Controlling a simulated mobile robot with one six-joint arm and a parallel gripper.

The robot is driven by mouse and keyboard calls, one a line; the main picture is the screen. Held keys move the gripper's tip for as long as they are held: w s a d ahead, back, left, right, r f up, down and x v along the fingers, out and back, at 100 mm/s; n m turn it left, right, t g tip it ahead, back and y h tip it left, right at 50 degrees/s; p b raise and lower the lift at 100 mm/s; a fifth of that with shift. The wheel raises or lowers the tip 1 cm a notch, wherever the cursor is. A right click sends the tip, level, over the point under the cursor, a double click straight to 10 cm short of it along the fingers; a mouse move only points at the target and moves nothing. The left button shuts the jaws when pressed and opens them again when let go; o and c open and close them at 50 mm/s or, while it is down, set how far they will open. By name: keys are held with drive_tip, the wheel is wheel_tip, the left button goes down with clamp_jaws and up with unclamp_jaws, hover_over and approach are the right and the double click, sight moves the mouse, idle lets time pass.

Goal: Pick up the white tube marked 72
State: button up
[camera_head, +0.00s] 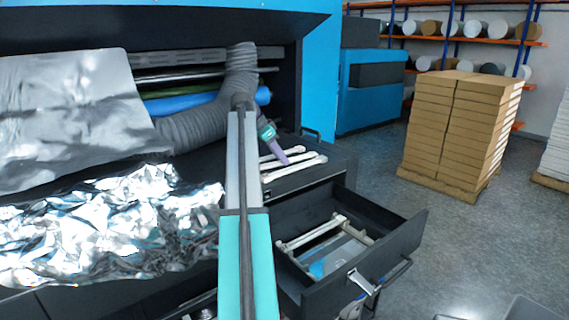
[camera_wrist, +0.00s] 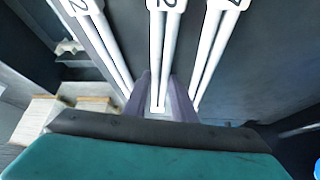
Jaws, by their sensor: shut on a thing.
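Three white tubes lie side by side in the wrist view on a dark surface. The middle tube (camera_wrist: 165,50) has a label cut by the top edge, with a 2 showing. The left tube (camera_wrist: 103,45) also shows a 2, and the right tube (camera_wrist: 211,50) shows part of a digit. My gripper (camera_wrist: 162,95) has its purple fingers on either side of the near end of the middle tube, shut on it. In the head view my gripper (camera_head: 283,159) is at the white tubes (camera_head: 300,166) on the black cabinet top; their marks are unreadable there.
An open black drawer (camera_head: 415,235) below the cabinet top holds more white bars and a blue item. A grey hose (camera_head: 195,128) and crumpled silver foil (camera_head: 110,230) lie to the left. Stacked boxes (camera_head: 455,130) stand on the floor at right, with free floor between.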

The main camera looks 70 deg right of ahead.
drive_tip(key=shift+r, duration=0.1)
clamp_jaws()
drive_tip(key=shift+d+r+b, duration=0.1)
drive_tip(key=shift+r+b, duration=0.9)
drive_tip(key=shift+r, duration=0.45)
drive_tip(key=shift+s+a+r, duration=0.1)
drive_tip(key=shift+s+a, duration=0.1)
drive_tip(key=shift+a, duration=0.05)
drive_tip(key=s+a+r+b, duration=0.1)
drive_tip(key=s+a+b, duration=0.4)
drive_tip(key=s+a, duration=0.5)
drive_tip(key=shift+s+r+b, duration=0.35)
drive_tip(key=shift+s, duration=0.55)
drive_tip(key=shift+w, duration=0.1)
